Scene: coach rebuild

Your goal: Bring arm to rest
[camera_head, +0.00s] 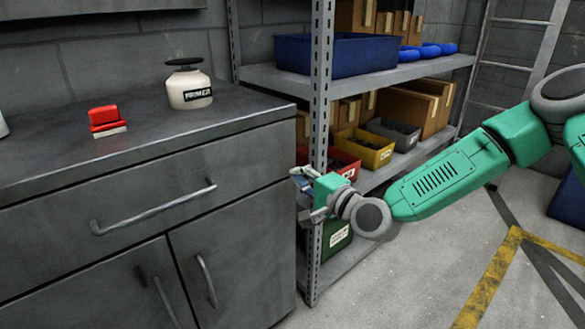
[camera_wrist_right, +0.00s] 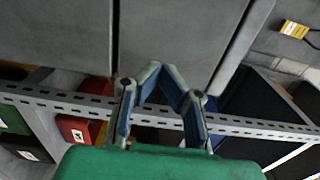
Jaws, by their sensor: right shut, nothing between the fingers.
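My right arm comes in from the right side of the head view, its green forearm (camera_head: 447,182) stretched out to the left. My right gripper (camera_head: 304,192) is at the end of it, in front of the shelf's upright post and beside the right edge of the grey cabinet. It is shut with nothing held. The wrist view also shows the right gripper (camera_wrist_right: 160,108), with its blue-padded fingers in front of the cabinet front and the perforated post. My left arm and gripper are not in view.
The grey cabinet (camera_head: 120,177) carries a primer bottle (camera_head: 189,88) and a red brush-like thing (camera_head: 106,121). The perforated shelf post (camera_head: 320,90) stands close behind the gripper. Bins, including a yellow one (camera_head: 364,149), fill the shelves. The floor (camera_head: 410,275) below the arm is clear.

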